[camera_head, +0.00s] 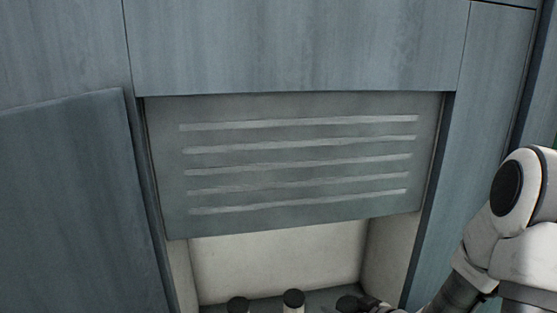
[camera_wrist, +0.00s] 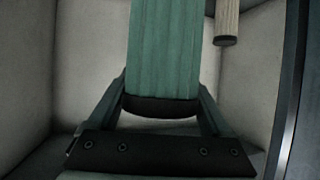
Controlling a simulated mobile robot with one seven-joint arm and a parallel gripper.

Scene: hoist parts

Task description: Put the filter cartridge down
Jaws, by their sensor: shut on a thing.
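The filter cartridge (camera_wrist: 165,45), a teal ribbed body with a black end cap, fills the upper middle of the wrist view. My gripper (camera_wrist: 160,88) is shut on it, with a finger on either side near the black cap. The cartridge's far end is cut off by the top of the picture. In the head view my arm comes in from the right, and a dark shape at the bottom edge by the recess is too cropped to make out clearly.
A pale ribbed cartridge (camera_wrist: 228,18) with a dark end is at the upper right of the wrist view. Two pale, black-capped pieces (camera_head: 293,299) show low in the recess (camera_head: 280,262). A slatted panel (camera_head: 300,165) covers the recess's upper part. Pale walls stand close around my gripper.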

